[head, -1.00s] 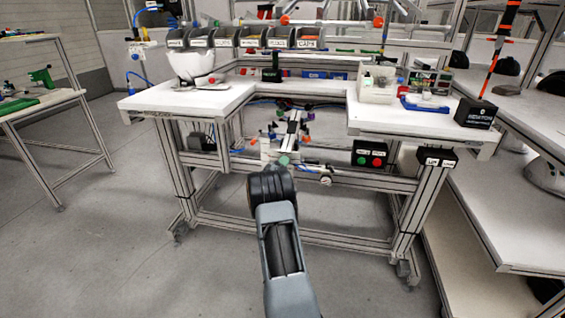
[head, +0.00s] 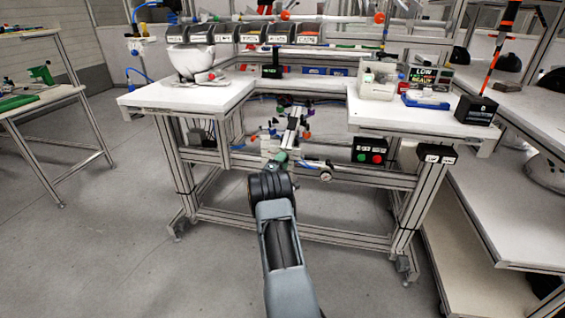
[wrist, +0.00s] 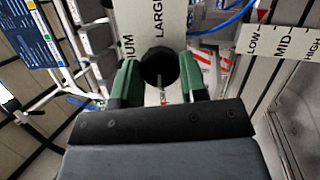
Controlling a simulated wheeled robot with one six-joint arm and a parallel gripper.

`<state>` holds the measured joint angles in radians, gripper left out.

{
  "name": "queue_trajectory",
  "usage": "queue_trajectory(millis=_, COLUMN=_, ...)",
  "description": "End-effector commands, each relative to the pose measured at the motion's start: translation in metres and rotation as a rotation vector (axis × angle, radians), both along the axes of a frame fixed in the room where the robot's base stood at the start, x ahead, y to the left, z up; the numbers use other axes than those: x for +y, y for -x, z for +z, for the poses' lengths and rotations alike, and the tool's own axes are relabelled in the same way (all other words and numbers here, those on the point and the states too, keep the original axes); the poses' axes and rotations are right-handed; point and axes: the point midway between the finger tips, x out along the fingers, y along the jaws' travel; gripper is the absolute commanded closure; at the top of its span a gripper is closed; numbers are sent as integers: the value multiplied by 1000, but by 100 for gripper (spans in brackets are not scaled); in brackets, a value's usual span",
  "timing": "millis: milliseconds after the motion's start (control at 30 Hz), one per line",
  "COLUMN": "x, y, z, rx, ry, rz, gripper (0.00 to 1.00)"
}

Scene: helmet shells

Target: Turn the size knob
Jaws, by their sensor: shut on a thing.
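The size knob (wrist: 159,68) is a round black knob on a white dial plate (wrist: 150,18) in the wrist view. The plate reads LARGE above the knob, and the end of another word, "IUM", shows to its left. Lettering below the knob is mostly hidden. My gripper (wrist: 160,80) has green fingers, one on each side of the knob, shut on it. In the head view my gripper (head: 281,158) reaches under the bench's cut-out, and the knob is hidden there by the arm and fingers.
A second scale plate (wrist: 283,42) marked LOW, MID and HIGH is to the right in the wrist view. A box with green and red buttons (head: 369,150) hangs under the bench (head: 205,98). A gauge (head: 326,175) sits right of my gripper. The floor at left is clear.

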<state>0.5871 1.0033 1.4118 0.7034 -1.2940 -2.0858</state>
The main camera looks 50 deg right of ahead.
Motion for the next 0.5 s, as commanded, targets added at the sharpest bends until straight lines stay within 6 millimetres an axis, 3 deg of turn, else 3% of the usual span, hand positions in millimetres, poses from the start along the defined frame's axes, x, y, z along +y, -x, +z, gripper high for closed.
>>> queue_trajectory(millis=367, x=0, y=0, z=-1, rx=4, ry=0, rz=0, gripper=84)
queue_trajectory(millis=400, x=0, y=0, z=-1, rx=3, ry=0, rz=0, gripper=59)
queue_trajectory(millis=500, x=0, y=0, z=-1, rx=3, ry=0, rz=0, gripper=49)
